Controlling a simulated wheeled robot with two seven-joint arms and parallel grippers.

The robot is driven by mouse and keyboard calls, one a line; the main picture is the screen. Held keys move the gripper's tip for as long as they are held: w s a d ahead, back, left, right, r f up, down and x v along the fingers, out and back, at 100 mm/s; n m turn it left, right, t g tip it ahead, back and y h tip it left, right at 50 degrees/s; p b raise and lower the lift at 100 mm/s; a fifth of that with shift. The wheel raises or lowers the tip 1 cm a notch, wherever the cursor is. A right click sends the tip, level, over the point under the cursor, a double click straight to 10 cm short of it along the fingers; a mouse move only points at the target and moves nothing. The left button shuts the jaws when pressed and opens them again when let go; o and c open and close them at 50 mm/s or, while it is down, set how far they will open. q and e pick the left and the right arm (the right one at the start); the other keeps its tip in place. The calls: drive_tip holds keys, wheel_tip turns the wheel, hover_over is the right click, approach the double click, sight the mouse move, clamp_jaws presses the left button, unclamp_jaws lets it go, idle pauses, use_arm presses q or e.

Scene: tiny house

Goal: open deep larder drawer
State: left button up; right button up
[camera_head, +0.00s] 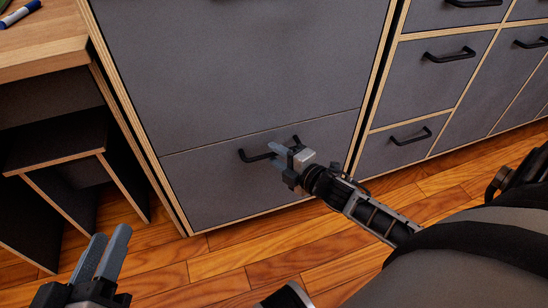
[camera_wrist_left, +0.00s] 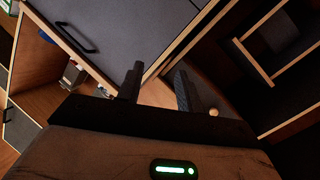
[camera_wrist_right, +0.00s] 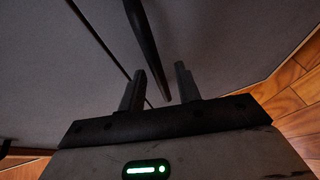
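The deep larder drawer (camera_head: 215,195) is the grey lower front of the tall cabinet in the head view, flush with the panel above it. Its black bar handle (camera_head: 256,156) sits near the top edge and is partly hidden by my right gripper (camera_head: 280,157). In the right wrist view, the handle (camera_wrist_right: 147,45) runs down between the two fingers of the right gripper (camera_wrist_right: 162,75), with gaps showing beside it. That gripper is open around the bar. My left gripper (camera_head: 107,240) is low at the left, away from the drawer. Its fingers (camera_wrist_left: 158,75) are apart and empty.
A wooden desk (camera_head: 40,45) with a marker (camera_head: 20,13) and dark shelving (camera_head: 60,150) stand left of the cabinet. More grey drawers (camera_head: 425,75) with black handles stand to the right. Bare wooden floor (camera_head: 240,270) lies in front of the drawer.

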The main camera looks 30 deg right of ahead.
drive_tip(key=shift+w+f, duration=0.1)
drive_tip(key=shift+w, duration=0.4)
drive_tip(key=shift+w+a, duration=0.15)
drive_tip(key=shift+w, duration=0.1)
clamp_jaws()
use_arm(q)
drive_tip(key=shift+r, duration=0.25)
